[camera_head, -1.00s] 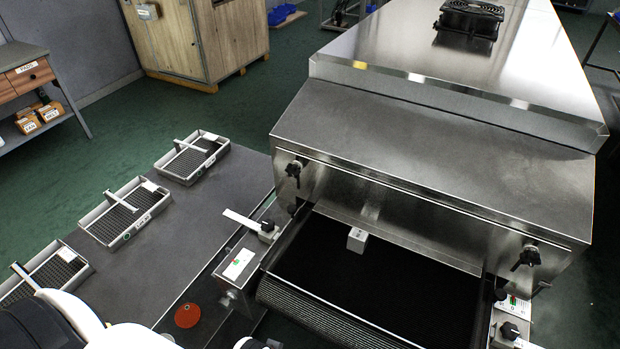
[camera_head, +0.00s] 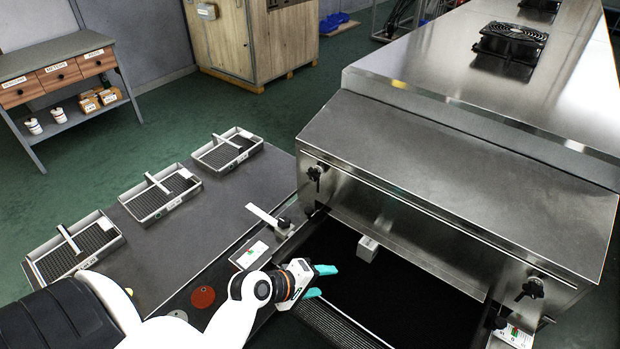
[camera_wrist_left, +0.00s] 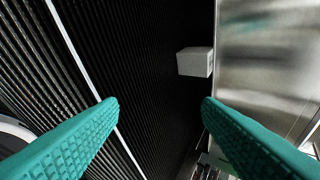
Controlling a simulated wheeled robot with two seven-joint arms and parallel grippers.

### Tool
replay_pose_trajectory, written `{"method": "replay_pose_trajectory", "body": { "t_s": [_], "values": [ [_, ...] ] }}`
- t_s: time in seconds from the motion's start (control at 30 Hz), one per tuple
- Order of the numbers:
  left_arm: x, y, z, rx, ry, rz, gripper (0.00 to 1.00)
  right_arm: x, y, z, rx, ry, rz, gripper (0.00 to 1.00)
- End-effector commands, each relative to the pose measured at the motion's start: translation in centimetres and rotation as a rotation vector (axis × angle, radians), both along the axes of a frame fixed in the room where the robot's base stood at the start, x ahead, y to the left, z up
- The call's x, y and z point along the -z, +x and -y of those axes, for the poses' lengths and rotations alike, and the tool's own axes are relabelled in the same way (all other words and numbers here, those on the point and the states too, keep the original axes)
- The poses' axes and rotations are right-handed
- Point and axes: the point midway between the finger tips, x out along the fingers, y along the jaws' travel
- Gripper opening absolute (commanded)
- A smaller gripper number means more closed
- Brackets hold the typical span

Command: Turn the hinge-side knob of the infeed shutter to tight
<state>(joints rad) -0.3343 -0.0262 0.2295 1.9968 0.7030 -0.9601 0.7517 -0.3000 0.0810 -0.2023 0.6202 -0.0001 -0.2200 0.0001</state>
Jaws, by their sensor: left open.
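The infeed shutter (camera_head: 430,226) is the steel front of the dryer hood, above the dark belt opening. A black knob (camera_head: 317,172) sits at its left end and another black knob (camera_head: 532,289) at its right end. I cannot tell which is the hinge-side one, nor read their settings. My left gripper (camera_head: 325,281) is open and empty over the near left part of the belt, below and apart from the left knob. Its teal fingers stand wide apart in the left wrist view (camera_wrist_left: 160,105), where no knob is clearly visible. My right gripper is not in view.
A small pale block (camera_head: 367,248) stands on the dark belt (camera_head: 410,300) and shows in the wrist view (camera_wrist_left: 195,62). A grey side table (camera_head: 200,235) carries three wire trays. A lever (camera_head: 268,218) and a small control panel (camera_head: 248,255) lie left of the belt.

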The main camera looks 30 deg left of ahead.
Motion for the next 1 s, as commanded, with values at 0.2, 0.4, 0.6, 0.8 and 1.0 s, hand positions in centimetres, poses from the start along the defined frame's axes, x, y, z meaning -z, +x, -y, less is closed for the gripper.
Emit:
{"method": "replay_pose_trajectory", "body": {
  "t_s": [0.2, 0.4, 0.6, 0.8, 1.0],
  "values": [
    [-5.8, 5.3, -6.1, -0.482, -0.678, 0.13, 0.59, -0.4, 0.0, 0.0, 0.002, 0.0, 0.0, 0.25],
    [-9.3, 6.6, -12.8, -0.784, -1.282, 0.239, 0.59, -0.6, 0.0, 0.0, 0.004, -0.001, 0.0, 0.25],
    [-10.0, 7.1, -14.7, -0.846, -1.453, 0.268, 0.59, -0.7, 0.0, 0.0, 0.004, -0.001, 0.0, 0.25],
    [-10.2, 10.3, -14.9, -0.843, -1.45, 0.269, 0.59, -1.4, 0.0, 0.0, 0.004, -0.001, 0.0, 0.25],
    [-10.1, 14.4, -15.0, -0.841, -1.448, 0.267, 0.59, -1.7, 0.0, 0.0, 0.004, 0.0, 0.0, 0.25]
  ]
}}
